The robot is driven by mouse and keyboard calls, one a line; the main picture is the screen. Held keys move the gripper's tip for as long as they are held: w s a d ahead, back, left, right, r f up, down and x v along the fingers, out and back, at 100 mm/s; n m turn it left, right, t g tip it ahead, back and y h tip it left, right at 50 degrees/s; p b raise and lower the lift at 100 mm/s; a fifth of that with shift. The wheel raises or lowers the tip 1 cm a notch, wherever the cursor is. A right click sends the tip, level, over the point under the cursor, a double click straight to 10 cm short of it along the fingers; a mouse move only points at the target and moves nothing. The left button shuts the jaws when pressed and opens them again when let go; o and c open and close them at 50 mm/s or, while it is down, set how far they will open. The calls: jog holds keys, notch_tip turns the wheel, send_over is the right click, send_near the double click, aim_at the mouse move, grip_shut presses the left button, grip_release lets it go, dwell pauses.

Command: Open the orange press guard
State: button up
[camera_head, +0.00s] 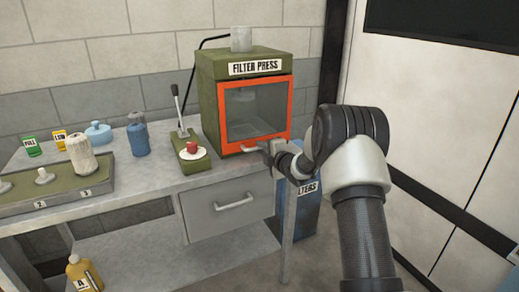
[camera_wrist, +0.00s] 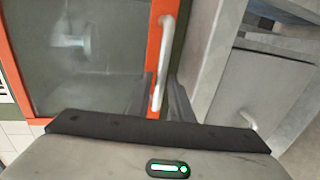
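The orange press guard (camera_head: 224,112) is a framed clear window on the front of the green filter press (camera_head: 240,62). It looks closed against the press. In the wrist view the orange frame (camera_wrist: 154,50) carries a pale bar handle (camera_wrist: 165,50). My gripper (camera_head: 262,150) is at the guard's lower right corner in the head view. In the wrist view its two dark fingers (camera_wrist: 162,98) stand on either side of the handle's lower end, with a gap between them, so it looks open around the bar. Whether either finger touches the bar is unclear.
A red button (camera_head: 192,147) and a lever (camera_head: 178,108) stand left of the press on the workbench (camera_head: 150,172). A drawer (camera_head: 232,208) is below. A blue bin (camera_head: 303,215) stands under my wrist. Bottles and a numbered tray (camera_head: 60,200) are at left.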

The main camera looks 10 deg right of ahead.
jog(key=shift+x, duration=1)
grip_shut()
